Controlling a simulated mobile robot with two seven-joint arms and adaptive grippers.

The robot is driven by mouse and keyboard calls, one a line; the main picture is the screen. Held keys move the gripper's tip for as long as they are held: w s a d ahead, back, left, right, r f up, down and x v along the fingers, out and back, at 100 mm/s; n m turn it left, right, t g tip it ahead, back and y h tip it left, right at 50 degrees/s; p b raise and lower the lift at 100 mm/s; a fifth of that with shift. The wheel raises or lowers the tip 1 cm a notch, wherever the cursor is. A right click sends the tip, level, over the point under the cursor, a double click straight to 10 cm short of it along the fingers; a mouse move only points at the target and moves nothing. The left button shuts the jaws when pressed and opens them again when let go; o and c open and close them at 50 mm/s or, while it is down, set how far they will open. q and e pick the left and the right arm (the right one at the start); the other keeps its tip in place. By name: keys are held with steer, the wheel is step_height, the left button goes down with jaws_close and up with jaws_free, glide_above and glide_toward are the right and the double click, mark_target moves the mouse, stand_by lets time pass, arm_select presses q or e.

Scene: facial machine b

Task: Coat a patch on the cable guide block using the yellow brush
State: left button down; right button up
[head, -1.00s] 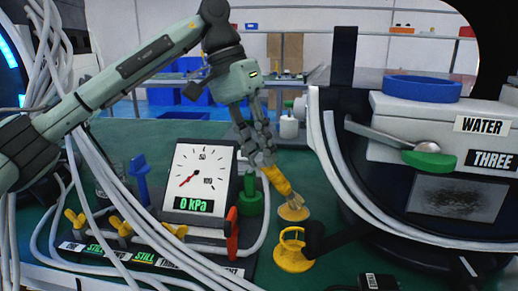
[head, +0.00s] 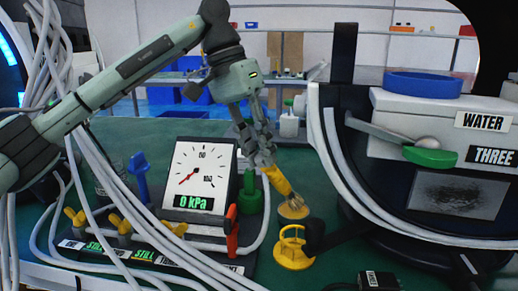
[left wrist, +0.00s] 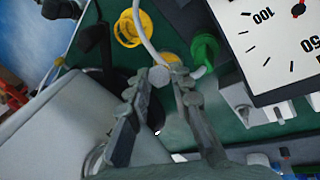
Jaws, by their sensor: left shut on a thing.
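My left gripper (head: 262,160) reaches down from the upper left and is shut on the yellow brush (head: 278,182). The brush tilts down to the right, and its pale bristles are at or just above a round yellow disc (head: 294,210) on the green surface. I cannot tell whether they touch. In the left wrist view the gripper (left wrist: 170,80) shows with its fingers close together around a small grey round end; the rest of the brush is hidden there. I cannot tell for certain which part is the cable guide block. My right gripper is not in view.
A yellow ring-shaped part (head: 292,247) stands in front of the disc. The pressure gauge (head: 200,178), a green knob (head: 250,195) and a red lever (head: 232,230) are close on the left. Pale cables run across the left. The large machine (head: 425,140) fills the right.

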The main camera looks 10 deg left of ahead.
arm_select(q)
steer(key=shift+f, duration=0.45)
stand_by(0.6)
steer(key=shift+r+p, duration=2.55)
steer(key=shift+r, duration=1)
